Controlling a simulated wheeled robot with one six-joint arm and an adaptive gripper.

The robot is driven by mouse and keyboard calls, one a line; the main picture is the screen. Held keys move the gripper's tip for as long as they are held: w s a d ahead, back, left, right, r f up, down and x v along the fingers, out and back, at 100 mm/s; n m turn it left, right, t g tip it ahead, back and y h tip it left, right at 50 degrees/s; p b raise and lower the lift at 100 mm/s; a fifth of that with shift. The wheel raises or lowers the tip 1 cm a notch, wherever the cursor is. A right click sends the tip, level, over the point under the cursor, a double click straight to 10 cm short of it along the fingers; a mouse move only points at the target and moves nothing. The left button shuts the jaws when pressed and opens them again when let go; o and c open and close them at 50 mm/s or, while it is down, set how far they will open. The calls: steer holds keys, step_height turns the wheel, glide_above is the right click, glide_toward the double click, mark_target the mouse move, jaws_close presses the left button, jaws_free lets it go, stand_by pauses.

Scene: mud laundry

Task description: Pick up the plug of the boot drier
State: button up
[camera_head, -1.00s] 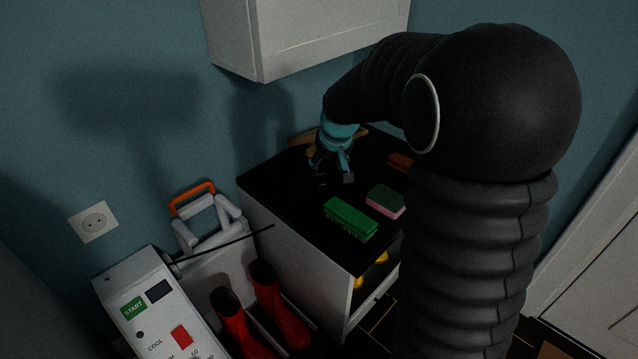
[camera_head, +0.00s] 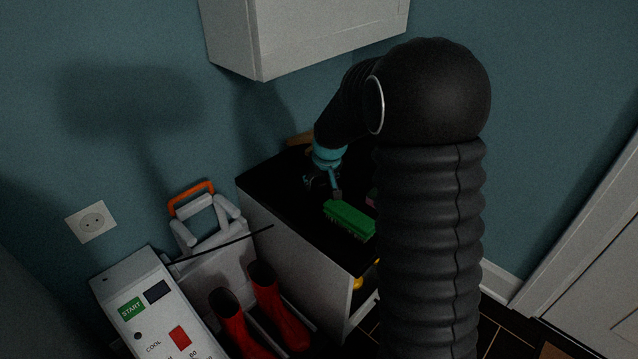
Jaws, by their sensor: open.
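My gripper (camera_head: 322,188) is open above the dark top of the cabinet (camera_head: 268,188), behind the green brush (camera_head: 350,219). Its fingers are small and dark, and I see nothing between them. A white panel with a green START label (camera_head: 131,307), a dark display and a red switch stands at the lower left; it looks like part of the boot drier. Red boots (camera_head: 232,326) stand to its right. I cannot make out the plug; it may be hidden by my arm or lost in the dark around the gripper. A wall socket (camera_head: 92,222) is on the left wall.
A white wall cupboard (camera_head: 312,40) hangs above the cabinet. A white object with an orange handle (camera_head: 191,198) stands left of the cabinet, with a thin black rod (camera_head: 225,243) across it. My arm covers the cabinet's right part. A white door (camera_head: 590,270) is at right.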

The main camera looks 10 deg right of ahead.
mark_target(320, 179)
steer(key=c, duration=1)
steer(key=shift+r, duration=0.15)
steer(key=shift+r, duration=0.6)
step_height(320, 179, up, 3)
steer(key=shift+f+p, duration=0.15)
steer(key=shift+p, duration=0.15)
steer(key=d+r, duration=0.2)
steer(key=d, duration=0.2)
steer(key=d+r, duration=0.2)
steer(key=d, duration=0.2)
steer(key=d+r, duration=0.2)
steer(key=d, duration=0.1)
steer(key=shift+s+d+r, duration=0.25)
steer(key=shift+d+r, duration=0.15)
jaws_close()
steer(key=shift+a, duration=0.1)
